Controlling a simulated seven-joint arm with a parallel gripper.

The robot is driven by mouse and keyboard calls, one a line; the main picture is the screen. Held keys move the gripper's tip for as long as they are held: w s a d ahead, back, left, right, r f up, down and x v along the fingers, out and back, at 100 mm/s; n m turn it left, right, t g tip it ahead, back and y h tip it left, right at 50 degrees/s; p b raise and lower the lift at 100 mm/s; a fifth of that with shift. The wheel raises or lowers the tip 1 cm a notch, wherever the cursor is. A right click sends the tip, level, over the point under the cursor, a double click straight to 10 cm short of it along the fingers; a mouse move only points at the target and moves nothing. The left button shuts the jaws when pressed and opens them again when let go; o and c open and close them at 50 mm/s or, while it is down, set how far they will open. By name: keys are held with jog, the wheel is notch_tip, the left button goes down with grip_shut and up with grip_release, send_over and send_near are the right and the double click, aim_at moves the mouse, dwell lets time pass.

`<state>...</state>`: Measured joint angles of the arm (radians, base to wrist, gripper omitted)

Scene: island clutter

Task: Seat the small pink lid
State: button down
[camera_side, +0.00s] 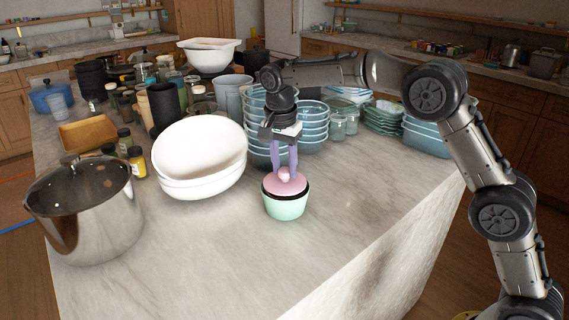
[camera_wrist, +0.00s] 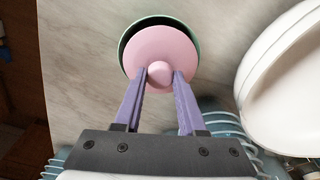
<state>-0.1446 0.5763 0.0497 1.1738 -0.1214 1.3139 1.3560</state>
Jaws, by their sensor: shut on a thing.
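The small pink lid (camera_side: 285,184) has a round knob on top. My gripper (camera_side: 285,172) points down with its purple fingers shut on that knob. A mint green bowl (camera_side: 286,208) with a dark inside stands on the counter directly under the lid. The lid is at the bowl's mouth; whether it touches the rim I cannot tell. In the wrist view the lid (camera_wrist: 160,54) covers most of the opening, and a dark crescent shows at the upper left inside the green rim (camera_wrist: 150,19). My fingers (camera_wrist: 160,78) show on both sides of the knob there.
White oval dishes (camera_side: 200,158) lean to the left of the bowl. A steel pot (camera_side: 88,210) stands at the far left. Stacked blue glass bowls (camera_side: 312,130) stand just behind my gripper. The marble counter (camera_side: 210,260) in front of the bowl is clear.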

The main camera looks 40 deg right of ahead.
aim_at(282, 184)
jog(key=shift+f, duration=0.6)
jog(key=shift+c, duration=2)
grip_release()
notch_tip(282, 184, up, 14)
jog(key=a, duration=0.1)
jog(key=shift+s+a+f, duration=0.15)
jog(key=shift+s+a, duration=0.15)
